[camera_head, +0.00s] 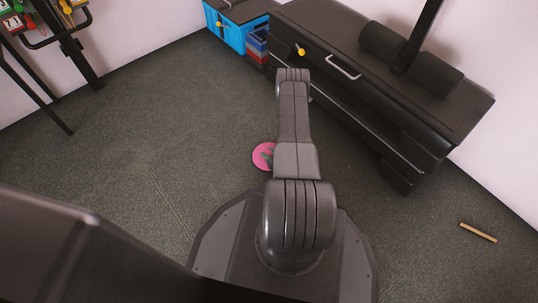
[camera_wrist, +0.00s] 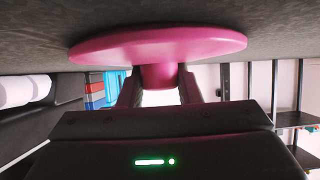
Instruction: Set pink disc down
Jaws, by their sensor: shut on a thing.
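The pink disc (camera_wrist: 155,45) fills the upper part of the wrist view, which looks upside down with the floor at the top. A short pink knob (camera_wrist: 158,76) on the disc sits between the two dark fingers of my gripper (camera_wrist: 159,84), which is shut on it. In the head view the disc (camera_head: 260,155) shows left of my arm, low over or on the dark floor; I cannot tell if it touches. Its right part and my gripper's fingertips are hidden by my arm there.
A black cabinet (camera_head: 365,85) with a drawer handle stands to the right, beside a blue crate (camera_head: 231,28) at the back. A thin wooden stick (camera_head: 478,232) lies on the floor at right. A dark stand (camera_head: 75,45) is at upper left. The left floor is clear.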

